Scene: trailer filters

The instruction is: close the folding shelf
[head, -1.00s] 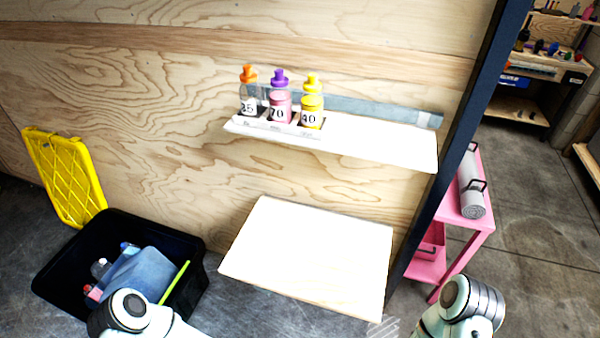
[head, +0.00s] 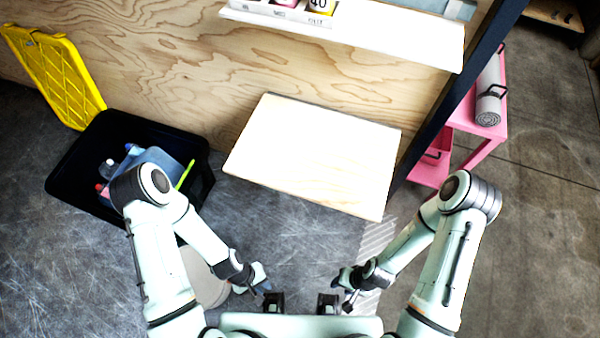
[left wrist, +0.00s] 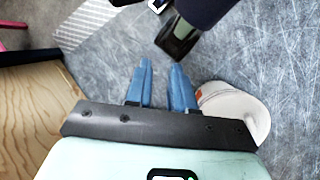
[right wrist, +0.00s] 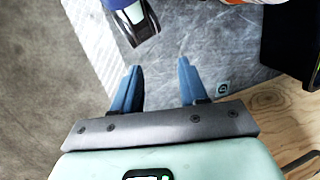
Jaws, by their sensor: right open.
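A pale wooden shelf panel (head: 315,155) sticks out, folded down level, low on the plywood wall in the head view. Its back edge is against the wall and its top is bare. My left gripper (head: 262,283) and my right gripper (head: 345,281) are both close in front of my body, well short of the panel. In the left wrist view, the blue fingers of my left gripper (left wrist: 162,80) are parted by a narrow gap with nothing between them. In the right wrist view, my right gripper (right wrist: 157,82) is open and empty over the floor.
A black bin (head: 70,170) with a yellow lid (head: 55,80) stands at the left. A dark post (head: 440,115) and a pink cart (head: 465,120) stand at the right. A round pale object (head: 205,280) lies on the floor.

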